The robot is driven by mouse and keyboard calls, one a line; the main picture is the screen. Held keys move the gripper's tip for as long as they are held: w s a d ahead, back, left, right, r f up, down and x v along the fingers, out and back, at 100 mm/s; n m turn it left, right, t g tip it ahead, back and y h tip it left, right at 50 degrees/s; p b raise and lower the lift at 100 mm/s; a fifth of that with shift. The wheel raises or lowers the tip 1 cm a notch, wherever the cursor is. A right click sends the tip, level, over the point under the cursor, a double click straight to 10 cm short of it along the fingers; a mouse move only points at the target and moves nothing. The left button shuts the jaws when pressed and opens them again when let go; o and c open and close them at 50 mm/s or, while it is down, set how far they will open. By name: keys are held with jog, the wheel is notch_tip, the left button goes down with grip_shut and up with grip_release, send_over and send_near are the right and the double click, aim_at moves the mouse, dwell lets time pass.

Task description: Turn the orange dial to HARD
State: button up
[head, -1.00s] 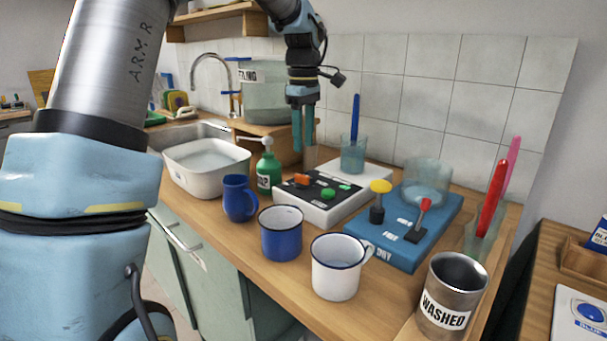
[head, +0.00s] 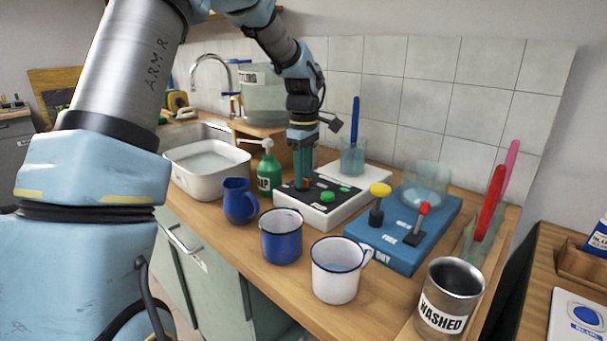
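The orange dial (head: 304,184) sits on the black top panel of a white control box (head: 325,217), at the panel's back left. My gripper (head: 303,178) points straight down at the dial, with its teal fingers at the dial's height. The fingers hide most of the dial, so its pointing direction cannot be read. Whether the fingers touch it or are closed on it cannot be told. Green knobs (head: 327,197) sit on the same panel. The small white labels on the panel are too small to read.
A green soap bottle (head: 268,172) stands close left of the box. A blue jug (head: 239,201), a blue mug (head: 281,238) and a white mug (head: 336,272) stand in front. A blue unit (head: 390,245) with yellow and red levers is at right. A glass with a blue brush (head: 353,155) stands behind.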

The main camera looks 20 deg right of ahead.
grip_shut()
